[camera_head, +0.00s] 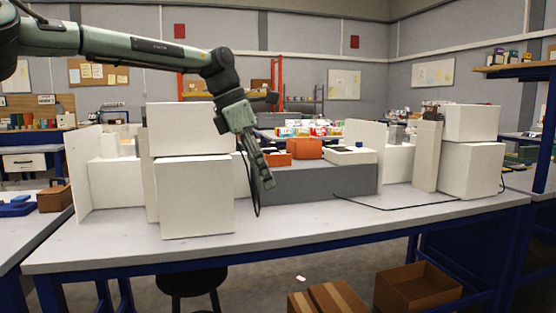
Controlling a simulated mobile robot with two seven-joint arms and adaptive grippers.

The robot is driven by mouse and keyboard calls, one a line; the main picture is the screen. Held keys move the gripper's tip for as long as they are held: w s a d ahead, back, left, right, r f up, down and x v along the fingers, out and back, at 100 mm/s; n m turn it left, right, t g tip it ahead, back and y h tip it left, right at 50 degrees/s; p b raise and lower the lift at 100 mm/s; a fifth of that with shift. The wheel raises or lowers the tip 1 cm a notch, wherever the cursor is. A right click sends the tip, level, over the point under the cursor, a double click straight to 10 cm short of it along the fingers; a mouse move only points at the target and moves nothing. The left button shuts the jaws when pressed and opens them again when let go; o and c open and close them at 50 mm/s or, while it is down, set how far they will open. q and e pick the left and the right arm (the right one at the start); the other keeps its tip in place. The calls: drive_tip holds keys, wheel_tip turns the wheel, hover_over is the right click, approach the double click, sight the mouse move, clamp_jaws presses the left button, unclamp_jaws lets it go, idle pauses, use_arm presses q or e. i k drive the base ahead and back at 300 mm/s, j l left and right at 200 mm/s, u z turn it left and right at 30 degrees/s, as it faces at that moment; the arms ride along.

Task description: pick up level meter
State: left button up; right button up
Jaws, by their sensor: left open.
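I cannot pick out the level meter for certain. An orange box-shaped object (305,149) and a low white box (350,156) with small items on it sit on or just behind a long grey block (320,182) on the table. My left gripper (267,182) comes down from the upper left with its fingers pointing down. It is open, with nothing seen in it, and appears in front of the grey block's left end. Its fingers overlap in this view, and the arm hides part of what is behind. My right gripper is out of view.
Stacked white boxes (195,197) stand left of the gripper, and more (468,170) stand at the right. A black cable (400,206) lies on the white tabletop (300,230). The table's front strip is clear. Cardboard boxes (415,288) and a dark stool (190,282) are below.

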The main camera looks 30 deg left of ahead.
sight(277, 159)
drive_tip(key=i+j, duration=1.6)
